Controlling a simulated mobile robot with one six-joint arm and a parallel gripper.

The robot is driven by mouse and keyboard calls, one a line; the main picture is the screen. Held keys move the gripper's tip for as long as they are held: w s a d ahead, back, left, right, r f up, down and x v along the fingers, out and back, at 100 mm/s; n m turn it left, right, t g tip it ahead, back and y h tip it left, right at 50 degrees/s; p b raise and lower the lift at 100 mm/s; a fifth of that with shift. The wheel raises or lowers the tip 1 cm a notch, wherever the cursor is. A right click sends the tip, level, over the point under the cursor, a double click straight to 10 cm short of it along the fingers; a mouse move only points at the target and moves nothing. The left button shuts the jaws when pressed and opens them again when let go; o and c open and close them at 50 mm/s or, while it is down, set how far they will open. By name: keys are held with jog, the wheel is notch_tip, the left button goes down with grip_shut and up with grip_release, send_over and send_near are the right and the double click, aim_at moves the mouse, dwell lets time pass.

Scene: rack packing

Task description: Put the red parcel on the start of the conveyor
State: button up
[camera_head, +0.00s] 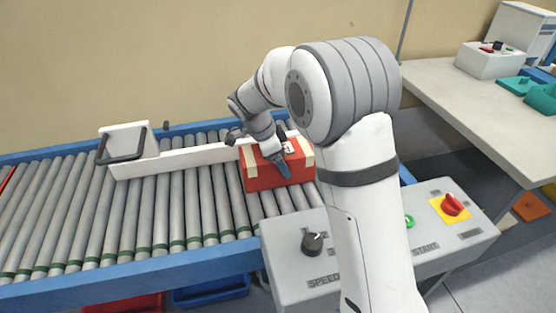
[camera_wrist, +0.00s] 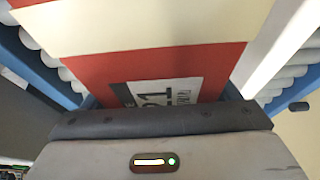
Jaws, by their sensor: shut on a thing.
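The red parcel (camera_head: 262,176) is a box with cream tape bands and a white label. It is on or just above the grey rollers of the conveyor (camera_head: 160,211), near their right end beside the control box; I cannot tell whether it touches them. My gripper (camera_head: 281,160) is shut on the parcel from above, with a blue finger along its near face. In the wrist view the parcel (camera_wrist: 170,65) fills the middle, its label partly hidden by my gripper's body. The far finger is hidden in the head view.
A white guide rail (camera_head: 190,158) runs along the conveyor behind the parcel. A control box (camera_head: 320,285) with a speed knob and a red stop button (camera_head: 452,205) stands at the near right. A side table (camera_head: 440,85) is at right. The rollers left of the parcel are clear.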

jog(key=shift+f, duration=0.2)
jog(key=o, duration=1.3)
jog(key=p+v, duration=0.1)
jog(key=v, duration=1.1)
jog(key=shift+r+p, duration=0.1)
jog(key=shift+p, duration=0.2)
jog(key=shift+s, duration=0.1)
